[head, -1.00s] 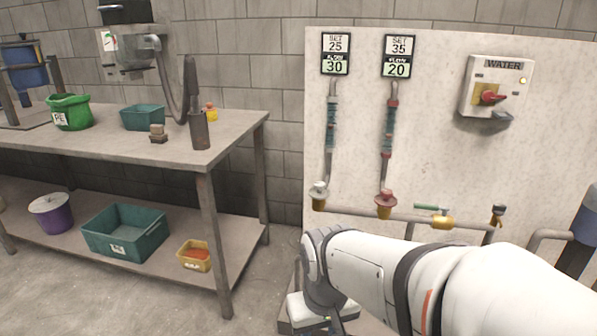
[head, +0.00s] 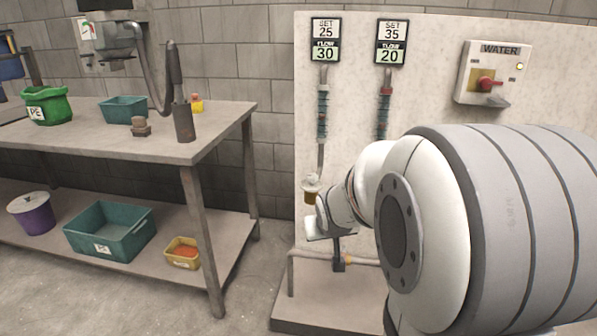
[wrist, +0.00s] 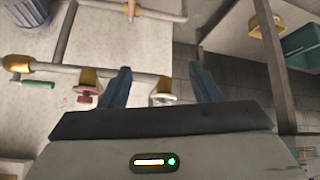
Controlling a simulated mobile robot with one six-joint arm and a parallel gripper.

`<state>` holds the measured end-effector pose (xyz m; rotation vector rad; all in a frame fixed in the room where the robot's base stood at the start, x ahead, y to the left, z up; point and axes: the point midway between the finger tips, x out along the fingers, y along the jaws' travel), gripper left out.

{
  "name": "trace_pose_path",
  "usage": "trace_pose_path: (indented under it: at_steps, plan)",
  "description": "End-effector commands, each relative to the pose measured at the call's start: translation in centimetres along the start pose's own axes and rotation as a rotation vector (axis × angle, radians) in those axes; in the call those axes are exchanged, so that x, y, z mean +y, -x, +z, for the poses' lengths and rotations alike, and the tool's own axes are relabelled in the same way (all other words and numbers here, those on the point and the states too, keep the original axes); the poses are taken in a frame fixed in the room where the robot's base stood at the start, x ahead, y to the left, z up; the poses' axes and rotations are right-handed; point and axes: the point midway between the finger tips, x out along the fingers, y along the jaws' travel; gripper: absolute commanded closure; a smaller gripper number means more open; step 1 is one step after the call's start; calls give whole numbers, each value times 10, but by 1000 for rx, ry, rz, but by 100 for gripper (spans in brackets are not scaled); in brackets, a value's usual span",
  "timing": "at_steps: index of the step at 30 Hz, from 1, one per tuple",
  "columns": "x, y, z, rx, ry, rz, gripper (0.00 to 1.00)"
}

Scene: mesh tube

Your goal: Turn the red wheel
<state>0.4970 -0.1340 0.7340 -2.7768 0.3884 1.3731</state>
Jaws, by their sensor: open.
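The red wheel (wrist: 86,97) shows in the wrist view on a brass valve, just left of my left finger and outside the jaws. In the head view my arm hides it. My gripper (wrist: 160,70) is open. In the picture, the pale wheel (wrist: 162,98) of the neighbouring valve lies between its two fingers; whether it touches them I cannot tell. In the head view the pale wheel (head: 312,185) sits below the left flow tube, and my gripper (head: 338,258) is below it, partly hidden by my wrist.
The sign (head: 391,42) above the right tube reads SET 35, FLOW 20; the left sign (head: 325,40) reads SET 25, FLOW 30. A water switch box (head: 492,75) hangs right. A workbench (head: 150,150) stands left.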

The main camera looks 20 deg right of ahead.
Motion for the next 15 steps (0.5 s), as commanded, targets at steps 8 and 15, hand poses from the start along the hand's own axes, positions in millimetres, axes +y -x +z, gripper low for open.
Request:
trace_pose_path:
  at_steps: [8, 15]
  plan:
    - [126, -102, -88, 482, -85, 57, 43]
    - [203, -134, -106, 791, -100, 18, 43]
